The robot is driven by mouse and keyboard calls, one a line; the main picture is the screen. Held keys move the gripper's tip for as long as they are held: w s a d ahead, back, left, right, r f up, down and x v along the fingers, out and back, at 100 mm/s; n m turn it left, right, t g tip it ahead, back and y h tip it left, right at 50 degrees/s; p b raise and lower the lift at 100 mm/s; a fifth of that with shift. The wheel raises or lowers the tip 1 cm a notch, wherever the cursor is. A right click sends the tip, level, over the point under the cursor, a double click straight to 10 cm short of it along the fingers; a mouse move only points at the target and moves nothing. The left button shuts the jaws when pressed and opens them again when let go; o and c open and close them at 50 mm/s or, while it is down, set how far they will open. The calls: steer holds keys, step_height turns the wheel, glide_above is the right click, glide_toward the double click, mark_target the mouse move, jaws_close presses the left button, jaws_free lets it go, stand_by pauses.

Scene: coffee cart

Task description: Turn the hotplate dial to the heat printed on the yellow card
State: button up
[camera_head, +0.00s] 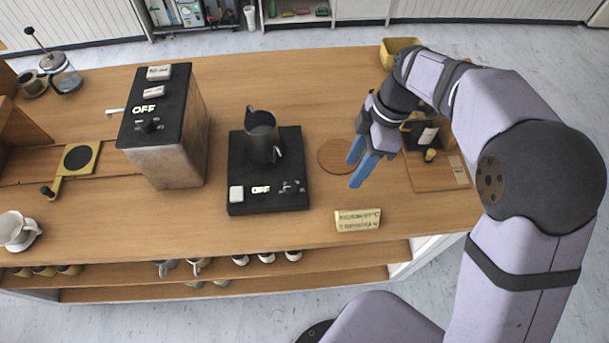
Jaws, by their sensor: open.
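The black hotplate (238,183) stands in the middle of the wooden counter, with a dark metal jug (262,138) on its top. On its front strip are a pale block (236,193), a lit display reading OFF (261,190) and the dark dial (290,187) at the right. The yellow card (358,220) stands near the counter's front edge, right of the hotplate. Its printing is too small to read. My gripper (360,172) has blue fingers, open and empty, above the counter right of the hotplate. It is apart from the dial and the card.
A tall box machine (165,160) with its own OFF display and knob (149,125) stands left of the hotplate. A round wooden coaster (338,156) lies behind my fingers. A wooden tray (435,172) is at the right. The counter in front of the hotplate is clear.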

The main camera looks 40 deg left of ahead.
mark_target(291, 187)
steer(key=s+a+n+g, duration=0.1)
steer(key=s+a+n, duration=0.65)
steer(key=a, duration=0.25)
steer(key=shift+n, duration=0.25)
steer(key=shift+w+p+x, duration=0.15)
steer(key=shift+p+x, duration=0.8)
steer(key=shift+x, duration=0.7)
steer(key=shift+w+p+x, duration=0.15)
steer(key=shift+p+x, duration=0.75)
steer(key=shift+x, duration=0.75)
steer(key=shift+d+f, duration=0.15)
steer(key=shift+c, duration=0.5)
steer(key=c, duration=0.9)
